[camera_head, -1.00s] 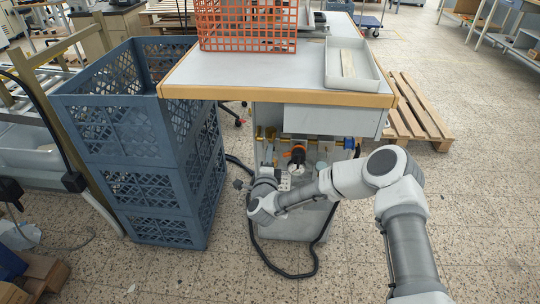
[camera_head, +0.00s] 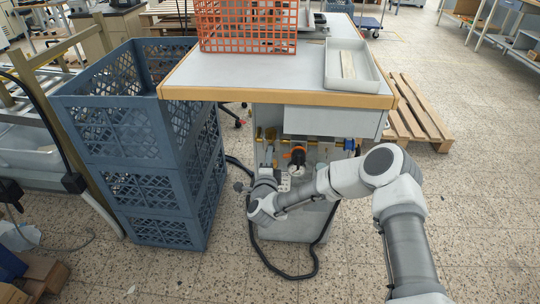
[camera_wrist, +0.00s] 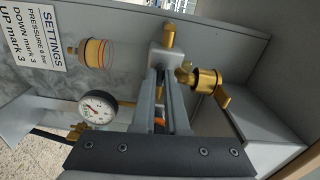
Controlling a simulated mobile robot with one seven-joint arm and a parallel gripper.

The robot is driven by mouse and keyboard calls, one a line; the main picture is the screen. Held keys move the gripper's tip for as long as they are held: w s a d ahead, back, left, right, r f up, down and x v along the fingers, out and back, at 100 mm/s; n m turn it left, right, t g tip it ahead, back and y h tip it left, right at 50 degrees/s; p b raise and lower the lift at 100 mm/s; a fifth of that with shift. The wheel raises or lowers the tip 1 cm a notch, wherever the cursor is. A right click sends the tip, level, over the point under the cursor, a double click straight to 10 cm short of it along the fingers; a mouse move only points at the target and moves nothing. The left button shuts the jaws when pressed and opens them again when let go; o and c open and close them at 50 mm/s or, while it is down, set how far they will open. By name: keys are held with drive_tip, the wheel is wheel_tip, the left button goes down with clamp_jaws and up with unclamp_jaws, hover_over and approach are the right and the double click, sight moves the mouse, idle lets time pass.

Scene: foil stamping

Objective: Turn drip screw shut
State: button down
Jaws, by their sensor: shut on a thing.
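A small brass screw (camera_wrist: 168,34), which I take for the drip screw, stands at my fingertips in the wrist view. My gripper (camera_wrist: 165,55) is shut on it, with the two grey fingers close together on either side. The fingers hide its lower part. In the head view my gripper (camera_head: 267,172) is low at the front of the grey cabinet, under the table, and the screw itself is too small to make out there.
A brass cylinder with a red line (camera_wrist: 95,53), a pressure gauge (camera_wrist: 97,107) and a brass valve with a lever (camera_wrist: 212,84) sit close around my fingers. A blue crate stack (camera_head: 150,180) stands left of the cabinet. A black hose (camera_head: 285,273) lies on the floor.

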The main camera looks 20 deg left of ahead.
drive_tip(key=shift+n+b, duration=2)
drive_tip(key=shift+n, duration=6.5)
drive_tip(key=shift+f, duration=0.1)
drive_tip(key=c, duration=1.2)
unclamp_jaws()
drive_tip(key=shift+s, duration=0.1)
drive_tip(key=p+v, duration=0.3)
drive_tip(key=v, duration=1.4)
drive_tip(key=shift+s+d, duration=0.15)
drive_tip(key=shift+d, duration=0.05)
